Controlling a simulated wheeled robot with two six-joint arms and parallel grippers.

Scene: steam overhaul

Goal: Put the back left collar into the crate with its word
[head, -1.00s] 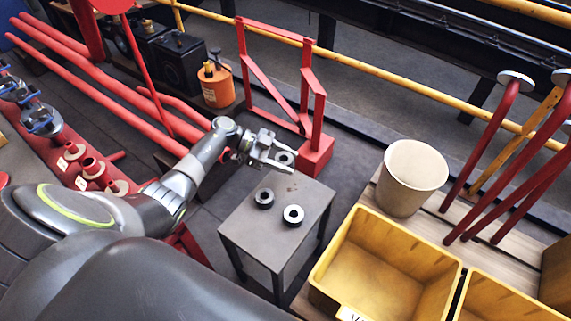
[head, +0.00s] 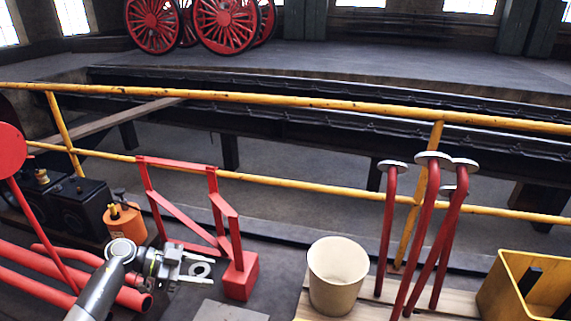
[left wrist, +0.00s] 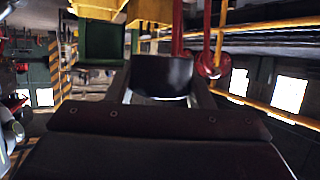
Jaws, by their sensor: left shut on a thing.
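In the left wrist view the collar (left wrist: 161,74) is a dark rounded shape between the two fingers of the gripper (left wrist: 161,92). A yellow crate (head: 503,287) is cut off at the right edge of the head view, well to the right of the gripper. A dark piece shows inside it, and no word on it can be read. My right gripper is out of view.
A grey table (head: 230,312) shows only its far edge at the bottom. A red stand (head: 240,275) is just right of the gripper. A cream bucket (head: 336,280) and red levers (head: 424,235) stand between gripper and crate. A yellow railing (head: 300,190) runs behind.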

